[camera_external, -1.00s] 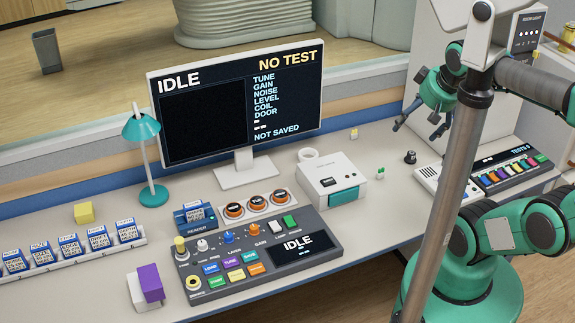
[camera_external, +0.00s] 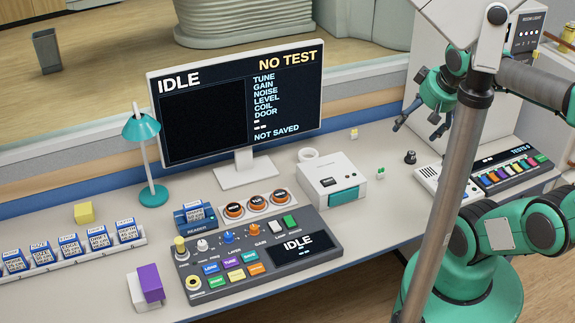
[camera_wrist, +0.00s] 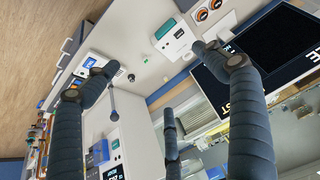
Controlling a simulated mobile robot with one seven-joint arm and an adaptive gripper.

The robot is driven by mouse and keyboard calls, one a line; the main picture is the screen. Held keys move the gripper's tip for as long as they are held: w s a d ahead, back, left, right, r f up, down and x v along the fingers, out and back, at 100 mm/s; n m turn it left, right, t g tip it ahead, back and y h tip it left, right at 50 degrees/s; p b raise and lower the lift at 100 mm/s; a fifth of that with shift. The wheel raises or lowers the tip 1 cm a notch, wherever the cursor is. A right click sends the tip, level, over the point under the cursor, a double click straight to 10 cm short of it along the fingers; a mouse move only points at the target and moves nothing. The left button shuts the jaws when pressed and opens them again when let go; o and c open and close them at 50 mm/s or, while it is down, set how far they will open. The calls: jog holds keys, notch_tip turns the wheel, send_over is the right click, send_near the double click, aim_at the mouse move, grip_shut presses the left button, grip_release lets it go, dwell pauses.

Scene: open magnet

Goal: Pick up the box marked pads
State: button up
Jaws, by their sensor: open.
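I cannot make out a box marked pads in either view; no label that I can read says so. My gripper (camera_external: 420,122) is at the upper right in the external view, above the back right of the desk, with its dark fingers spread and empty. In the wrist view my gripper (camera_wrist: 155,58) shows its dark fingers wide apart, with the desk beyond and nothing between them. Several small labelled boxes (camera_external: 70,246) stand in a white rack at the desk's left, their print too small to read surely.
A monitor (camera_external: 235,100) reading IDLE stands behind a control console (camera_external: 262,262). A white device (camera_external: 332,175) sits right of the console. A teal lamp (camera_external: 148,165), a yellow block (camera_external: 84,212) and a purple-and-white block (camera_external: 150,283) are at the left. A keyed panel (camera_external: 512,167) is at the right.

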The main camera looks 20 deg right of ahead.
jog(key=shift+w+a+r, duration=0.1)
dwell(0.3)
